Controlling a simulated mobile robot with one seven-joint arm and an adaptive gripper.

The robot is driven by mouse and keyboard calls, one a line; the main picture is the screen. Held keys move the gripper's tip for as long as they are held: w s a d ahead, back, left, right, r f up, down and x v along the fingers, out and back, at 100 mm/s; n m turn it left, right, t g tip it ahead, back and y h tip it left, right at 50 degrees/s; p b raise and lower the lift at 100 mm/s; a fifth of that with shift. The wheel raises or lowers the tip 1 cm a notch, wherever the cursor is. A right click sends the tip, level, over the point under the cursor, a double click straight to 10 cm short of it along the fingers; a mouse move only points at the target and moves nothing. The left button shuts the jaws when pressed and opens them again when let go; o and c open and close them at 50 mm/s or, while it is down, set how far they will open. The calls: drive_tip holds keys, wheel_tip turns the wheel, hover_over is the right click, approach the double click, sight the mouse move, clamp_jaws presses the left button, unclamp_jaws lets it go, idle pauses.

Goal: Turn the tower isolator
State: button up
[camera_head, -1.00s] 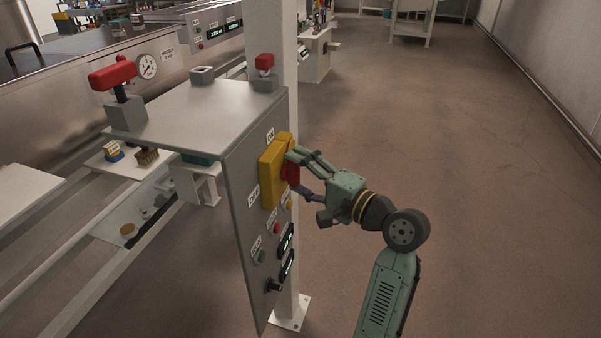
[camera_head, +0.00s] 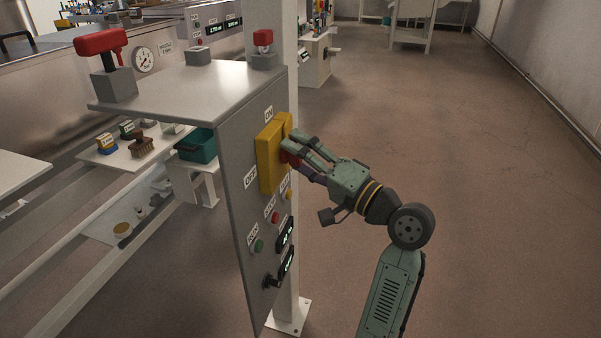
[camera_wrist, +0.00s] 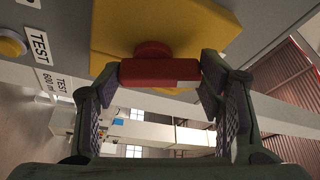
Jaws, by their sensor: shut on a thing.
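The tower isolator is a yellow box (camera_head: 269,165) on the side of a grey control panel, with ON above it and OFF at its lower left. Its red handle (camera_head: 287,159) sticks out from the yellow face and is mostly hidden by my fingers in the head view. In the wrist view the red handle (camera_wrist: 160,72) lies across the picture on a round red hub, in front of the yellow box (camera_wrist: 165,28). My gripper (camera_head: 296,156) is shut on the handle. In the wrist view its fingers (camera_wrist: 160,88) stand at the handle's two ends.
Below the isolator the panel (camera_head: 236,160) carries a red button (camera_head: 274,217), a green button (camera_head: 259,245), small displays and a black knob (camera_head: 270,281). A white post (camera_head: 290,90) stands behind it. A red-handled valve (camera_head: 101,42) is at upper left. The floor at right is clear.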

drive_tip(key=n+y+b, duration=0.1)
drive_tip(key=n+b, duration=0.1)
drive_tip(key=b, duration=0.1)
drive_tip(key=f+n+b, duration=0.1)
drive_tip(key=n+b, duration=0.1)
drive_tip(key=b, duration=0.1)
drive_tip(key=shift+f+y, duration=0.1)
drive_tip(key=shift+y, duration=0.3)
drive_tip(key=n+g+y+b, duration=0.1)
drive_tip(key=n+b, duration=0.1)
drive_tip(key=b, duration=0.1)
drive_tip(key=n+y+b, duration=0.1)
drive_tip(key=n+b, duration=0.2)
drive_tip(key=shift+f+g+b, duration=0.15)
drive_tip(key=shift+g+b, duration=0.15)
drive_tip(key=shift+g, duration=0.1)
drive_tip(key=n+g+b, duration=0.1)
drive_tip(key=n+b, duration=0.1)
drive_tip(key=n, duration=0.1)
drive_tip(key=n+g+y+b, duration=0.1)
drive_tip(key=n+b, duration=0.2)
drive_tip(key=shift+y+b, duration=0.3)
drive_tip(key=shift+r+n+g+y+b, duration=0.25)
drive_tip(key=shift+n+g+b, duration=0.6)
drive_tip(key=shift+n, duration=0.75)
drive_tip(key=o, duration=1.1)
drive_tip(key=shift+o, duration=0.2)
drive_tip(key=shift+d, duration=0.1)
